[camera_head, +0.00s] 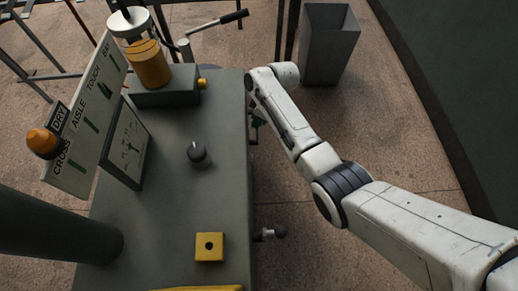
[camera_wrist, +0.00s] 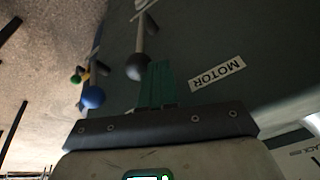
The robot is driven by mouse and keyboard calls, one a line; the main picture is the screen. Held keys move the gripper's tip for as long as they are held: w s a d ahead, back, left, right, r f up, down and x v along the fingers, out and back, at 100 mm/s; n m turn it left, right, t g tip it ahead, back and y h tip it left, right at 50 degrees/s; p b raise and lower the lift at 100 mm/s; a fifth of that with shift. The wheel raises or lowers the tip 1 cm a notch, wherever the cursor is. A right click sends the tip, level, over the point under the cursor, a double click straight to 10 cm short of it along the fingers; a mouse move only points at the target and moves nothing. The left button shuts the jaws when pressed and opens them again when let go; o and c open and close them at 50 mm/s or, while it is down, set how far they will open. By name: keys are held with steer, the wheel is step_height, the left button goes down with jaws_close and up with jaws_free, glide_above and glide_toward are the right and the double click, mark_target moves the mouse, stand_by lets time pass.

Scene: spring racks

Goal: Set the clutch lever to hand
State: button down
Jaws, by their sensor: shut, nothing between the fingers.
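In the wrist view, a lever with a black ball knob (camera_wrist: 137,67) on a pale rod stands by the dark green cabinet face. A white label reading MOTOR (camera_wrist: 216,72) is fixed on that face, upside down in this view. My gripper (camera_wrist: 158,72) has its green fingers shut and empty, close beside the black knob; I cannot tell whether they touch it. No label reading HAND shows, so which setting the lever is in cannot be told.
A blue ball knob (camera_wrist: 93,97) and a small green knob (camera_wrist: 76,79) are nearby. Another black-knobbed lever (camera_head: 280,232) sticks out from the cabinet (camera_head: 170,215). On its top are a black knob (camera_head: 197,152) and yellow block (camera_head: 209,247). A grey bin (camera_head: 328,48) stands behind.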

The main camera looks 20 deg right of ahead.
steer(key=shift+w+d+f+b, duration=0.2)
steer(key=shift+w+f+b, duration=0.1)
steer(key=shift+w+b, duration=0.15)
steer(key=shift+w+d+b, duration=0.25)
steer(key=shift+w+b, duration=0.3)
steer(key=shift+w, duration=0.05)
steer(key=shift+w+d+b, duration=0.2)
steer(key=shift+w+b, duration=0.3)
steer(key=shift+w, duration=0.05)
steer(key=shift+w+d+b, duration=0.15)
steer(key=shift+w+b, duration=0.15)
steer(key=shift+w+r, duration=0.15)
steer(key=shift+r, duration=0.05)
